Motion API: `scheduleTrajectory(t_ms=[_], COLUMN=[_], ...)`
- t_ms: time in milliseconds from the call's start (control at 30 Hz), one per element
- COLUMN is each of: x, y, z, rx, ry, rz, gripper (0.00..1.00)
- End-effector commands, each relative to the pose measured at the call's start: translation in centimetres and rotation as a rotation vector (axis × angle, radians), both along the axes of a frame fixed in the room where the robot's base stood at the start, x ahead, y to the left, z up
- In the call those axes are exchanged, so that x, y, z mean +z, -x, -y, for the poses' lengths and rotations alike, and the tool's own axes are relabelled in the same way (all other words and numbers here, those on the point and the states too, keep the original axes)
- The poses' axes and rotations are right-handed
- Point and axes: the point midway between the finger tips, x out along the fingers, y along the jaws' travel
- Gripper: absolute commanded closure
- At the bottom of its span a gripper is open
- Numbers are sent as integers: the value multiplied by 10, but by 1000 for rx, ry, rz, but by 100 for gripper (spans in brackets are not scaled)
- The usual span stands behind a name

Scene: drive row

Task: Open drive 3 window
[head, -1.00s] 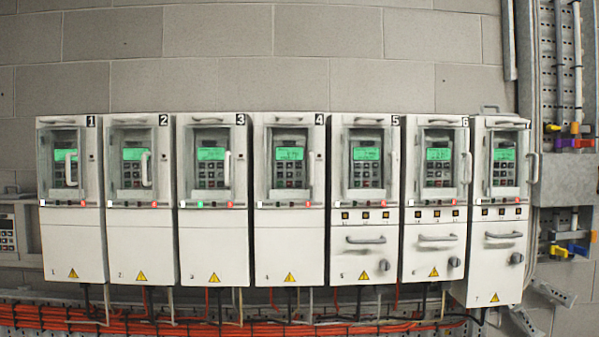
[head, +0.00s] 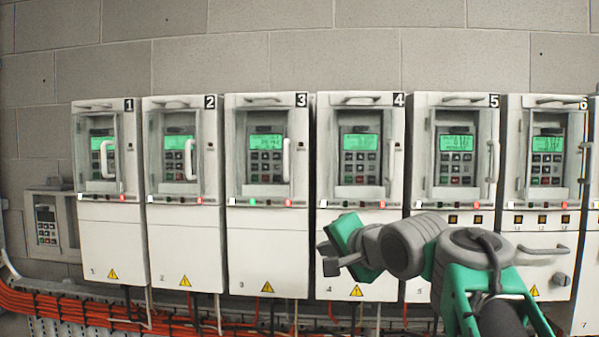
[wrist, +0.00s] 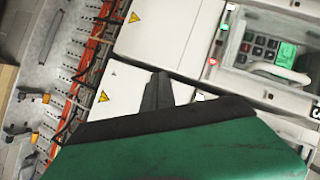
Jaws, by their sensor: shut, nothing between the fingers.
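Drive 3 (head: 268,250) is a white cabinet in the middle of the row in the head view. Its clear window (head: 264,125) looks closed over a green display and keypad. A pale upright handle (head: 286,160) is at the window's right edge. The wrist view, turned sideways, shows this window at the upper right with its handle (wrist: 280,73). My gripper (head: 325,258) is shut and empty, low in front of drive 4's lower panel, below and right of the handle and apart from it. Its dark fingers (wrist: 158,92) also show in the wrist view.
Drive 2 (head: 185,245) and drive 4 (head: 345,220) stand close on either side with similar windows and handles. My arm covers the lower parts of drives 4 and 5. Orange cables (head: 60,303) run below the cabinets. A small keypad unit (head: 46,225) is at the far left.

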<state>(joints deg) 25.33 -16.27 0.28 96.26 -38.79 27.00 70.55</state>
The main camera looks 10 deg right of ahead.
Motion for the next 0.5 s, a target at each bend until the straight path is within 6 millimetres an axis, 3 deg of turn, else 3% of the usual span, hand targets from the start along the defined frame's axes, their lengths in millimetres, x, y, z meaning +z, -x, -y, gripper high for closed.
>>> scheduleTrajectory(t_ms=[33, 100, 200, 367, 500], x=[48, 100, 145, 165, 166], y=[-8, -8, 1, 5, -13], z=[15, 21, 23, 20, 12], rx=[-19, -4, 34, 65, 67], ry=[-121, -284, -435, -521, -522], rz=[77, 151, 196, 203, 202], gripper=[100, 100, 100, 100, 100])
